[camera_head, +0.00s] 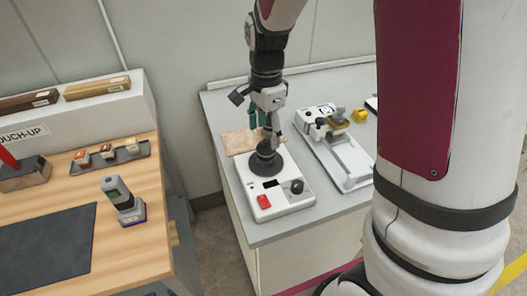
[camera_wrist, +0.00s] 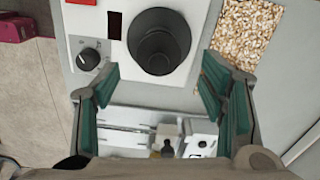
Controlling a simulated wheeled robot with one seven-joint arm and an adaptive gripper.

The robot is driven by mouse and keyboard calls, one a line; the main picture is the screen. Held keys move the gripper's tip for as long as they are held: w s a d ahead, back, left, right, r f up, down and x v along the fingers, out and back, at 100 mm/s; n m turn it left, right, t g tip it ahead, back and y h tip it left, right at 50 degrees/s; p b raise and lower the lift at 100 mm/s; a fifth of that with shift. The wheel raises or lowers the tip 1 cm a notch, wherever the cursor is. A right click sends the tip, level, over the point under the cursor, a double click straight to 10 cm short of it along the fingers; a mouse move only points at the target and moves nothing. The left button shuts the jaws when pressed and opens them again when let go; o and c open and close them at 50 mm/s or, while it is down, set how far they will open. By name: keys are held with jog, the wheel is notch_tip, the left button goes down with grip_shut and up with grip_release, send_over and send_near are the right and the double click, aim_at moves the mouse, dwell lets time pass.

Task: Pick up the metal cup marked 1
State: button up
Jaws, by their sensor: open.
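No number 1 marking is legible in either view, and I cannot pick out a cup that is surely metal. A dark round stepped piece (camera_head: 265,160) sits on the white device with a red switch (camera_head: 285,203). In the wrist view this dark piece (camera_wrist: 160,42) shows as a narrower cylinder over a wider round base. My gripper (camera_head: 261,120) hangs above and just behind it in the head view. In the wrist view my gripper (camera_wrist: 160,88) has its green-padded fingers wide apart with nothing between them; the dark piece lies beyond the fingertips.
A speckled tan board (camera_head: 240,141) lies behind the device; it also shows in the wrist view (camera_wrist: 248,32). A white machine (camera_head: 340,155) with a yellow piece (camera_head: 360,115) stands to the right. A wooden bench (camera_head: 125,240) with a small tray (camera_head: 110,160) is at left, across a gap.

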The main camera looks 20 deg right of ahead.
aim_at(267, 147)
notch_tip(267, 147, down, 8)
jog(key=shift+d+f+p, duration=0.15)
jog(key=shift+f+p, duration=0.05)
jog(key=shift+p, duration=0.15)
jog(key=c, duration=1.3)
jog(key=shift+c, duration=0.5)
jog(key=shift+r, duration=0.2)
